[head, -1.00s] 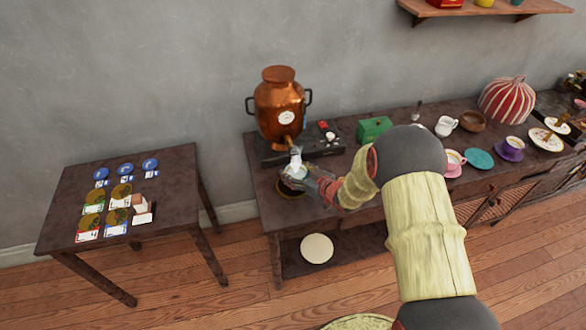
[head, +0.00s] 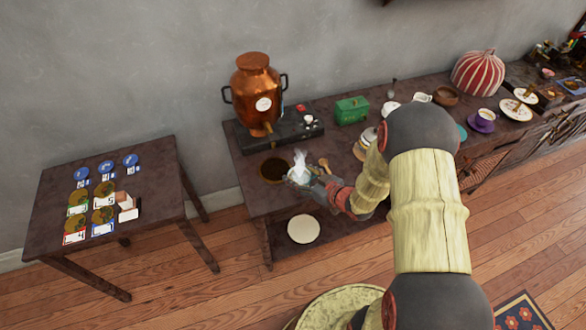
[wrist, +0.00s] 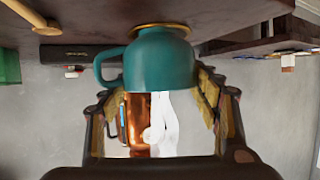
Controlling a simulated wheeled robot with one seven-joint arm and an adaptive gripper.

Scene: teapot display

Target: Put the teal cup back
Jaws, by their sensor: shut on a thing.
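The teal cup (wrist: 160,62) is held between the fingers of my gripper (wrist: 160,95), with its handle at the left of the wrist view, which looks upside down. White steam rises from the cup. In the head view my gripper (head: 306,180) and the cup (head: 297,175) are at the front edge of the counter, just right of a dark round mat with a gold rim (head: 272,170). A gold ring shows at the cup's base in the wrist view; I cannot tell whether it belongs to the cup. A teal saucer (head: 461,132) is mostly hidden behind my arm.
A copper urn (head: 258,92) stands on a black base at the back of the counter (head: 240,155). A wooden spoon (head: 325,165), a green box (head: 352,110) and a purple cup and saucer (head: 482,121) are farther right. A small table (head: 150,165) with cards stands at left.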

